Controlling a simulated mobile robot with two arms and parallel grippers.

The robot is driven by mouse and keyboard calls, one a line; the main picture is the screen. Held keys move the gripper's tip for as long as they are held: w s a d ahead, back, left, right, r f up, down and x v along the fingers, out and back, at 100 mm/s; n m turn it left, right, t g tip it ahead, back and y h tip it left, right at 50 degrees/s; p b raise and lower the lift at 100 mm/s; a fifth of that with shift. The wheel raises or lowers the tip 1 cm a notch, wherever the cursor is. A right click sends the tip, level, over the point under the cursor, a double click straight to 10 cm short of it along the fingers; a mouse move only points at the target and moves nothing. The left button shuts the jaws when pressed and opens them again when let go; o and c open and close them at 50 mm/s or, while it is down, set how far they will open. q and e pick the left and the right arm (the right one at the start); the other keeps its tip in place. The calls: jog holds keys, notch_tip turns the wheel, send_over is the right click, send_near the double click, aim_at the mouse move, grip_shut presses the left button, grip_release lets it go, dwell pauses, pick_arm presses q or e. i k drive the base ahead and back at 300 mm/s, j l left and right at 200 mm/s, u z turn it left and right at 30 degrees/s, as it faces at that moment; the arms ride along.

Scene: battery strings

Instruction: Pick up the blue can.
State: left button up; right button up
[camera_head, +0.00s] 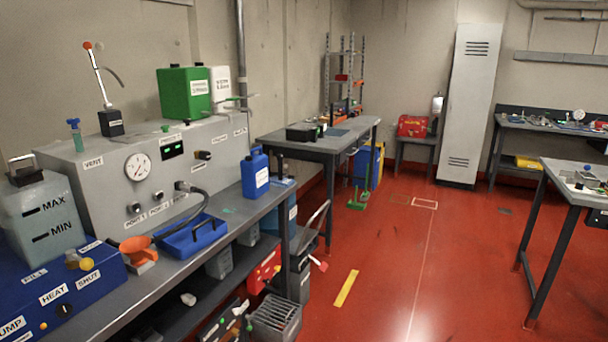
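A grey machine (165,160) backs the bench. Another table (313,145) stands behind. The red floor (400,270) to the right is mostly clear.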

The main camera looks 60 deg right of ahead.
aim_at(253, 168)
jog(key=z, duration=1.75)
jog(key=i, duration=0.25)
jog(key=l+u, duration=0.05)
